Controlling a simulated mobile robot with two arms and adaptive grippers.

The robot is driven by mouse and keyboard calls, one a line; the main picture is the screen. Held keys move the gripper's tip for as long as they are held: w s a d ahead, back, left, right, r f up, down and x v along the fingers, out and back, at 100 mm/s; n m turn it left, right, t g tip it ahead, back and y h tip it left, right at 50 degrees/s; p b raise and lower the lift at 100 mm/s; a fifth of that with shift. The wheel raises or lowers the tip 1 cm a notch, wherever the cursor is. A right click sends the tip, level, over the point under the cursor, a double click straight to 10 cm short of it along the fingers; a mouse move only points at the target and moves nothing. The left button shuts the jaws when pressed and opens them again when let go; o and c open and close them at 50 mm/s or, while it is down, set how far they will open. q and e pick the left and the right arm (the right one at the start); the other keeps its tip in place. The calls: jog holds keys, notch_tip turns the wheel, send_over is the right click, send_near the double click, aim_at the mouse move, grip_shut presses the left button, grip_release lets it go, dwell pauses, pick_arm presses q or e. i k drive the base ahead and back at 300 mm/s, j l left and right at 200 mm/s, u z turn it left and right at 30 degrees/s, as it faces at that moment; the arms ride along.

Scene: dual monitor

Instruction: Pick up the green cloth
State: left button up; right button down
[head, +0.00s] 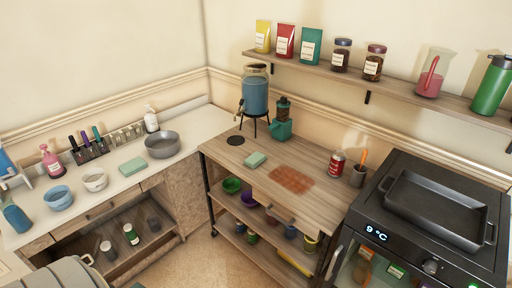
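A folded green cloth (255,159) lies flat on the wooden cart top (225,150), left of a reddish-brown checkered patch. A second, similar folded green cloth (160,167) lies on the white counter (125,184), just left of a grey metal bowl. Nothing covers either cloth. Neither of my grippers is in view.
A blue drink dispenser (255,92) and a teal grinder (281,122) stand behind the cart's cloth. A red can (337,163) and a cup (357,176) stand at its right. The grey bowl (163,145) is close to the counter's cloth. A black oven (420,240) bounds the right.

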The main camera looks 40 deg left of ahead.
aim_at(257, 158)
jog(key=u, duration=1.1)
